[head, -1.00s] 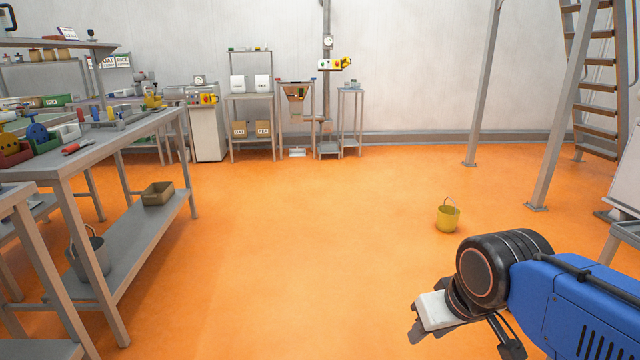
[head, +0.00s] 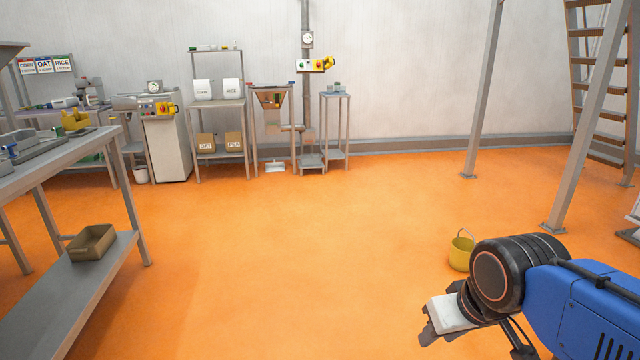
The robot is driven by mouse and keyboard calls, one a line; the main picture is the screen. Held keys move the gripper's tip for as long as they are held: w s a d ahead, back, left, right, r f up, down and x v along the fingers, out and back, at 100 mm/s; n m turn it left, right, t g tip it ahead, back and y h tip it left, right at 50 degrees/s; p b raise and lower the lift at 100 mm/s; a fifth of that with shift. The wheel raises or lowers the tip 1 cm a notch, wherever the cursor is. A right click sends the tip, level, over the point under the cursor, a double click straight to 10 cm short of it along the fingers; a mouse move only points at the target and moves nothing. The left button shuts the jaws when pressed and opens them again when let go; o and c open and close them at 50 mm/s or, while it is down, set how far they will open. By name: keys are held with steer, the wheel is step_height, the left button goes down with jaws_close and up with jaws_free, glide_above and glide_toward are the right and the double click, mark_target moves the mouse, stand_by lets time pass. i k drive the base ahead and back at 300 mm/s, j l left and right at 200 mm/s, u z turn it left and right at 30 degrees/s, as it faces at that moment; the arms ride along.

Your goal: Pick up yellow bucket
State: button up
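The yellow bucket (head: 459,254) stands upright on the orange floor, right of centre, with its handle raised above the rim. My arm covers part of its right side. My gripper (head: 432,326) is at the end of my blue and black arm, at the lower right. It appears in front of and below the bucket in the picture, nearer to the camera and apart from it. Its fingers are dark and small here, and I cannot tell whether they are open or shut.
A grey workbench (head: 62,166) with a brown bin (head: 91,243) on its lower shelf stands at the left. Metal posts (head: 483,95) and a ladder (head: 600,85) stand at the right. Machines and small racks (head: 218,122) line the back wall. The middle floor is clear.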

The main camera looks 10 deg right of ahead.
mark_target(461, 247)
steer(key=i+z, duration=0.15)
steer(key=i, duration=0.4)
steer(key=i+z, duration=0.2)
steer(key=i, duration=0.35)
steer(key=i+j+z, duration=0.15)
steer(key=i, duration=0.4)
steer(key=i+l+z, duration=0.25)
steer(key=i, duration=0.15)
steer(key=i+l+z, duration=0.25)
steer(key=i+z, duration=0.25)
steer(key=i, duration=0.25)
steer(key=i+l+u, duration=0.1)
steer(key=i+l, duration=0.3)
